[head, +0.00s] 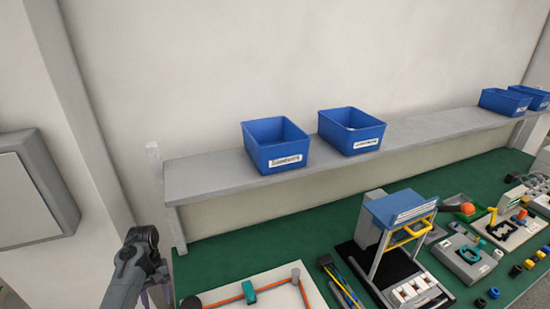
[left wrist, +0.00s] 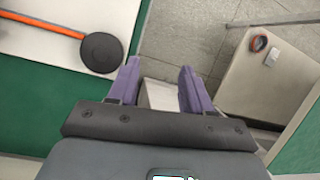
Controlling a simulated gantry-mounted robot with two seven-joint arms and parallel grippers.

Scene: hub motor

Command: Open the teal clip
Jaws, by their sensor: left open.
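The teal clip (head: 249,292) sits across an orange cable on a white board (head: 285,280) at the bottom of the head view. I cannot tell from here whether it is open or shut. It is not in the left wrist view, which shows the board's corner, part of the orange cable (left wrist: 45,24) and a black disc (left wrist: 101,52) at the cable's end. My left gripper (left wrist: 159,66) is open and empty, with its purple fingers beside the black disc and beyond the board's edge. In the head view it is left of the board, apart from the clip. My right gripper is not in view.
A black stand with a blue top (head: 400,208) and long tools (head: 343,285) stand right of the board. Fixtures with small parts (head: 468,258) fill the green table's right side. Blue bins (head: 275,145) sit on a grey shelf (head: 215,185) behind.

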